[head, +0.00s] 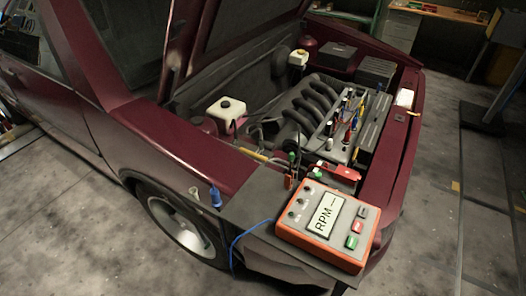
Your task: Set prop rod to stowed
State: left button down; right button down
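The dark red car (115,115) stands with its hood (240,22) raised; the hood's dark underside shows at the top and runs out of view. I cannot clearly make out the prop rod. A thin yellow bar (252,155) lies low in the near part of the engine bay, but I cannot tell whether it is the rod. A narrow upright piece (181,62) shows at the hood's near rear corner and may be a hinge or support. Neither of my grippers is in view.
An orange RPM meter box (328,222) sits on a dark mat (250,205) at the near front corner, with a blue cable (243,236). The engine (320,110) and a white-capped reservoir (226,110) fill the bay. Floor at right is partly clear beside dark rails (487,205).

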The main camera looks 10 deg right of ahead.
aim_at(261, 158)
jog(key=k+l+u, duration=0.2)
jog(key=k+l, duration=0.2)
jog(key=l, duration=0.2)
jog(key=k+l+u, duration=0.2)
jog(key=k+l, duration=0.25)
